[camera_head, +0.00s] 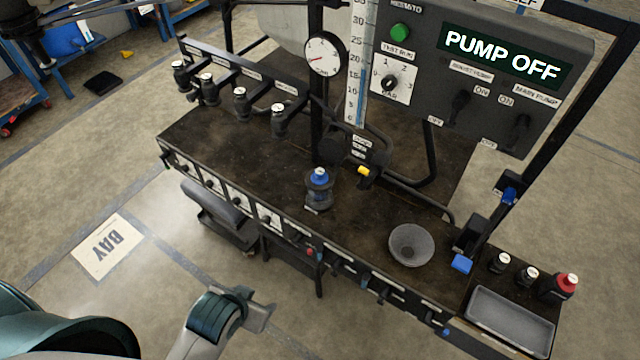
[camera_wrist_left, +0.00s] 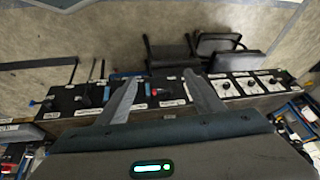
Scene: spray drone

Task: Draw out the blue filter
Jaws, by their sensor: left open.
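A filter unit with a blue top and a dark, see-through bowl (camera_head: 319,190) stands upright on the dark bench, right of the gauge post. It is the likeliest blue filter; whether a separate element sits inside is too small to tell. My left gripper (camera_head: 262,308) is in front of and below the bench edge, clear of the filter. Its two fingers also show apart and empty in the left wrist view (camera_wrist_left: 162,103), pointing toward the bench's labelled front. My right gripper is in neither view.
The bench (camera_head: 240,160) has a row of labelled knobs and valves along its front. A grey bowl (camera_head: 411,246) and a yellow-handled valve (camera_head: 364,171) are near the filter. A control panel (camera_head: 480,80) overhangs the back; a grey tray (camera_head: 510,322) and bottles stand right.

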